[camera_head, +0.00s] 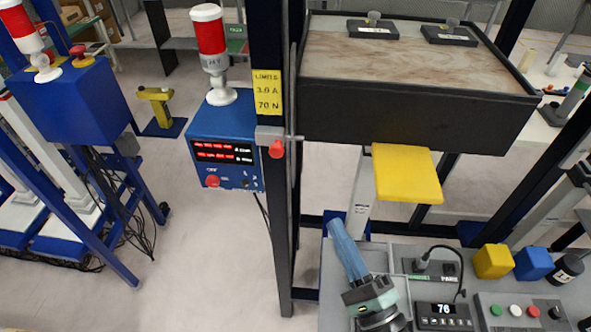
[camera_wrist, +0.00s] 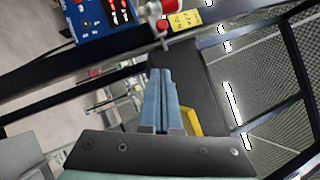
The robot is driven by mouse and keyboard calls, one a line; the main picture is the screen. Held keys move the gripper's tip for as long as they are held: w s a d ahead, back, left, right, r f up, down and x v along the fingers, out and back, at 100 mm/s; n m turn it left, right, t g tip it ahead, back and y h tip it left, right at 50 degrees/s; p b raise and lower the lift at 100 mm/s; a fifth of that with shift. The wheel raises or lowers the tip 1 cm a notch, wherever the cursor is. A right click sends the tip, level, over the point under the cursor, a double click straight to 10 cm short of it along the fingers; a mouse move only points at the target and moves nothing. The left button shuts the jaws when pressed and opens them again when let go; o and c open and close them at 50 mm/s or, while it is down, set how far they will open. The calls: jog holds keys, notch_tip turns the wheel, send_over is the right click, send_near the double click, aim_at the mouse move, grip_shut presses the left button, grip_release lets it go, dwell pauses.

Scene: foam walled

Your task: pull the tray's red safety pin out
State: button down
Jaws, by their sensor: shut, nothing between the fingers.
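The tray (camera_head: 415,113) is a large dark box with a tan, wood-like surface, at the upper right of the head view. Its red safety pin (camera_head: 277,149) sits at the dark post by the tray's left side, with its red knob towards me. The pin also shows in the wrist view (camera_wrist: 163,26), beyond my fingertips. My gripper (camera_head: 335,224) has blue fingers, shut and empty, pointing up, below and to the right of the pin and apart from it. In the wrist view the fingers (camera_wrist: 160,72) lie together.
A yellow plate (camera_head: 407,173) juts out below the tray. A blue supply box (camera_head: 226,145) with red displays and a beacon stands left of the post (camera_head: 275,215). A control bench (camera_head: 400,258) with buttons lies at lower right.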

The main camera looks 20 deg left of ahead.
aim_at(281, 155)
jog(key=p+x, duration=0.1)
jog(key=x, duration=0.3)
jog(key=s+a+p+x, duration=0.1)
jog(key=p+x, duration=0.1)
jog(key=x, duration=0.2)
jog(key=s+r+p+x, duration=0.1)
jog(key=p+x, duration=0.1)
jog(key=x, duration=0.3)
jog(key=shift+a, duration=0.25)
jog(key=shift+s, duration=0.1)
jog(key=shift+s+a+f, duration=0.1)
jog(key=shift+a+f, duration=0.05)
jog(key=shift+a, duration=0.25)
jog(key=a, duration=0.1)
jog(key=s+a+b, duration=0.1)
jog(key=a, duration=0.1)
jog(key=shift+a, duration=0.1)
jog(key=shift+b, duration=0.3)
